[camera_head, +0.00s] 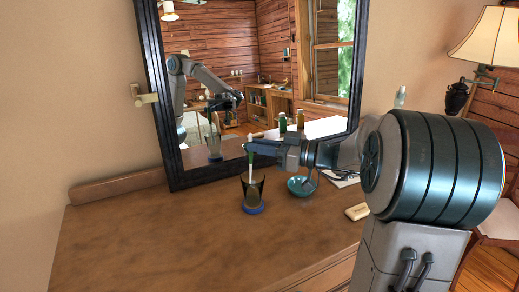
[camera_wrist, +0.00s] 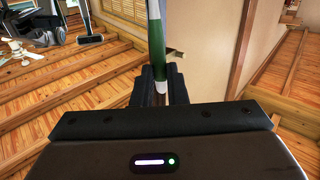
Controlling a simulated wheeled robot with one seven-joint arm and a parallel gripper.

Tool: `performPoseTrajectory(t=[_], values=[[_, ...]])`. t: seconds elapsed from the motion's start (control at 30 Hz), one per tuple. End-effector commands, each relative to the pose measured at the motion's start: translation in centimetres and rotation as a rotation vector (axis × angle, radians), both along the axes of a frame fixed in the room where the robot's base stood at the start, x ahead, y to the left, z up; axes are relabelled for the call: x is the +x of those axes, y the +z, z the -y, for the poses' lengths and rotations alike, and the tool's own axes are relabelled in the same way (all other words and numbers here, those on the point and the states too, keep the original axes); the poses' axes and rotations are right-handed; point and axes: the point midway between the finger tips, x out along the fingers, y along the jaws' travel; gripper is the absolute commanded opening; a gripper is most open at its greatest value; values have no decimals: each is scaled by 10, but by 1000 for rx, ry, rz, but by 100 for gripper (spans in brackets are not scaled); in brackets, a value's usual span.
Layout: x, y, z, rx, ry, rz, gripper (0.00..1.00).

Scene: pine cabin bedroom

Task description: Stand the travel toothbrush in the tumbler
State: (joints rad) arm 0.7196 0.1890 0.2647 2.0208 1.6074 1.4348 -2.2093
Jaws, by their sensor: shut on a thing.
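The travel toothbrush (camera_head: 251,165), white and green, hangs nearly upright from my gripper (camera_head: 252,148). My gripper is shut on it. In the wrist view the green and white toothbrush (camera_wrist: 155,35) stands between the two dark fingers of my gripper (camera_wrist: 160,85). The tumbler (camera_head: 253,197), dark and see-through with a blue base, stands upright on the wooden dresser top directly below my gripper. The toothbrush's lower end shows at the tumbler's mouth; I cannot tell whether it is inside or just in front or behind. The tumbler is not visible in the wrist view.
A teal bowl (camera_head: 300,187) sits right of the tumbler, under my arm. A pale soap bar (camera_head: 357,211) lies farther right. A black-framed mirror (camera_head: 174,130) stands behind and reflects the arm. The dresser top (camera_head: 150,235) is clear at left and front.

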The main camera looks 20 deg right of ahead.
Motion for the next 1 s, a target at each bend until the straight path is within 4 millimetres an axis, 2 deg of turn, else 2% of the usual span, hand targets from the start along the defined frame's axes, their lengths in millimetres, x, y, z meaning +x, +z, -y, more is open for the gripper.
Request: performPoseTrajectory(t=[0.1, 0.47, 0.5, 0.57, 0.87, 1.0], values=[[0, -6, 0, -1, 0, 1, 0], [0, -6, 0, 0, 0, 0, 0], [0, -6, 0, 0, 0, 0, 24], [0, -6, 0, 0, 0, 0, 38], [-1, -6, 1, 0, 0, 0, 38], [-7, -7, 12, 0, -2, 1, 38]])
